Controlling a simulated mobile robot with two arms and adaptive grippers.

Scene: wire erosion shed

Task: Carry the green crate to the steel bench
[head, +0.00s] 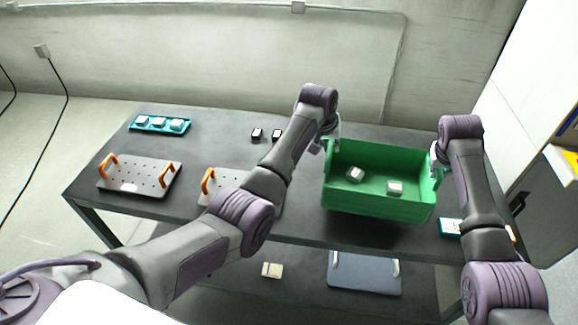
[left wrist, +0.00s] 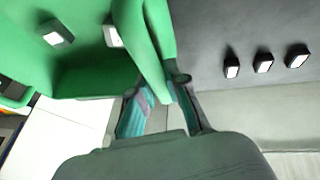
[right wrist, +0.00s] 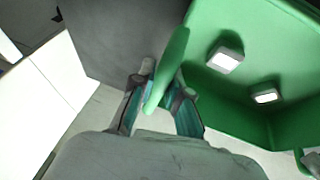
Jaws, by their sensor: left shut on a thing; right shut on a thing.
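The green crate (head: 380,205) is at the right part of the dark grey bench (head: 230,135) in the head view, with two pale blocks (head: 355,174) inside. I cannot tell whether its base touches the bench top. My left gripper (head: 332,142) is shut on the crate's left wall; in the left wrist view its fingers (left wrist: 158,92) straddle the green rim. My right gripper (head: 436,158) is shut on the crate's right wall; in the right wrist view its fingers (right wrist: 163,88) close around the rim. My left arm hides part of the bench.
A teal tray of white blocks (head: 145,128), a perforated plate with orange handles (head: 140,180) and another such plate (head: 215,180) lie on the bench. Small dark blocks (head: 257,134) lie behind. A white cabinet (head: 510,90) stands close on the right. A lower shelf holds a grey-blue board (head: 365,280).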

